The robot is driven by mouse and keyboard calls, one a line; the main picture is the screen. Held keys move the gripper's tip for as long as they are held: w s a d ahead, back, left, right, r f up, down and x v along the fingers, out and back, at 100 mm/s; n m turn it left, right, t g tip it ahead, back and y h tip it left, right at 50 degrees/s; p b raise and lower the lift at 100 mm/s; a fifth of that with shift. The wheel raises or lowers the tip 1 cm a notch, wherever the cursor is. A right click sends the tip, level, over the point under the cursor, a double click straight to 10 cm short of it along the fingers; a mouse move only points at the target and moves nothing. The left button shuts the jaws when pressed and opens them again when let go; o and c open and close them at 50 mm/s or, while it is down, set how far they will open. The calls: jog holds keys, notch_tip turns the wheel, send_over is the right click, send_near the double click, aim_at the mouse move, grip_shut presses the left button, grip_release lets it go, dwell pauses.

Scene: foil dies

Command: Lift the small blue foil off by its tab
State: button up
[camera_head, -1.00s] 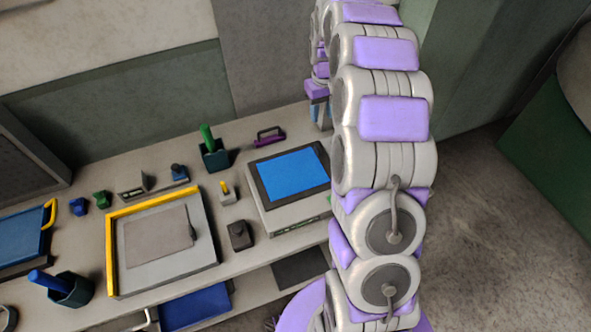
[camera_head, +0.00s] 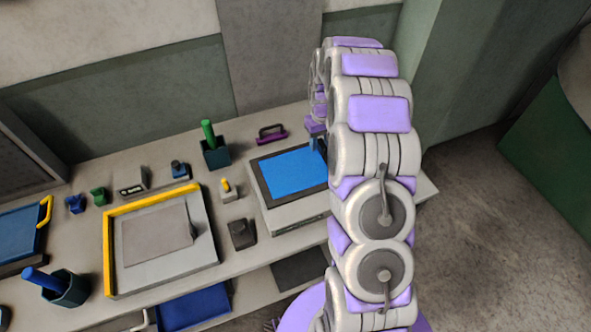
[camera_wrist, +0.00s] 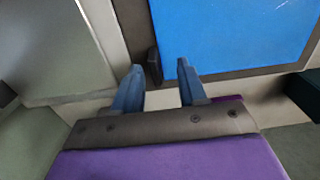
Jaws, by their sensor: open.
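A blue foil (camera_head: 290,174) lies flat inside a dark frame on a pale block at the right of the bench. It fills the top right of the wrist view (camera_wrist: 235,35). A small dark upright piece (camera_wrist: 154,66) stands at the frame's near left corner in that view. I cannot tell for sure if it is the tab. My gripper (camera_wrist: 159,73) is open, with its blue fingers either side of this dark piece in the picture; contact cannot be told. In the head view, my arm hides the foil's right side and most of the gripper (camera_head: 316,146).
A yellow-edged tray (camera_head: 108,250) holds a grey sheet at middle left. A small black block (camera_head: 242,234) stands left of the foil's block. A cup with a green handle (camera_head: 214,154) and a purple handle (camera_head: 272,135) are behind. A blue tray (camera_head: 20,235) is far left.

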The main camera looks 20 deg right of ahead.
jog(key=shift+f, duration=0.85)
jog(key=shift+d+f, duration=0.2)
jog(key=shift+f, duration=0.05)
jog(key=shift+d, duration=0.35)
jog(key=shift+c, duration=1.3)
jog(key=shift+a, duration=0.4)
grip_shut()
jog(key=shift+d, duration=0.3)
